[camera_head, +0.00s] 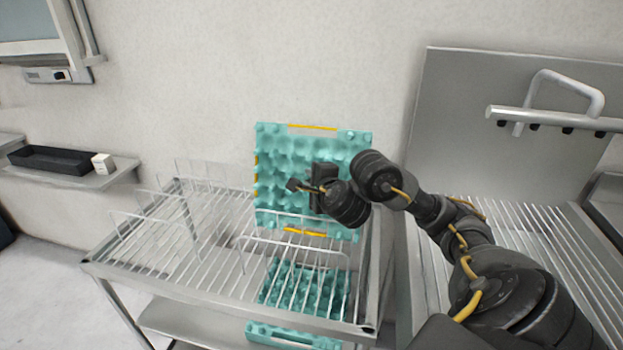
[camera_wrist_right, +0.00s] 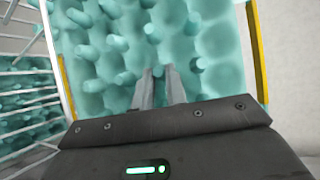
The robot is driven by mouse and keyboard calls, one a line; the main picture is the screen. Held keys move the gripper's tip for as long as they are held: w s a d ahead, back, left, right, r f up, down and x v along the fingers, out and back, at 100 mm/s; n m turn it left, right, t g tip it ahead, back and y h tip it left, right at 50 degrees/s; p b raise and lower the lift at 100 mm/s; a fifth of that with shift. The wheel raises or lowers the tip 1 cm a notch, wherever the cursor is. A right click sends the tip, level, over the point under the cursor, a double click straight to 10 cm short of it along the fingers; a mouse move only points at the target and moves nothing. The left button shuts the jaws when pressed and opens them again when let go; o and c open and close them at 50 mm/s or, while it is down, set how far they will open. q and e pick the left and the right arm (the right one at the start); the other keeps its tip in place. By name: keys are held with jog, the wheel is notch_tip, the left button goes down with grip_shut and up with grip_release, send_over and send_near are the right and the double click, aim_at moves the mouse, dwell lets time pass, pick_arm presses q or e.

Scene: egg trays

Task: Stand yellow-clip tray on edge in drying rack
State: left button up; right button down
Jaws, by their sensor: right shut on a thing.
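A teal egg tray with yellow clips (camera_head: 275,150) stands upright on edge at the right part of the wire drying rack (camera_head: 150,272). In the head view its lower edge is behind a wire divider, and I cannot tell whether it rests on the rack. My right gripper (camera_head: 305,188) is in front of the tray's face and is shut on it. In the right wrist view the tray (camera_wrist_right: 205,40) fills most of the picture, with yellow clips along two sides and the gripper fingers (camera_wrist_right: 160,85) among its pegs. My left gripper is out of view.
Another teal tray (camera_head: 285,335) lies on the lower shelf (camera_head: 190,322), under the rack. Several wire dividers stand on the rack, and its left part is empty. A steel panel (camera_head: 480,140) and a slatted surface are at the right. A black bin (camera_head: 60,160) sits on the left shelf.

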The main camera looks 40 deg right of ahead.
jog(key=c, duration=1.3)
grip_release()
jog(key=shift+c, duration=0.2)
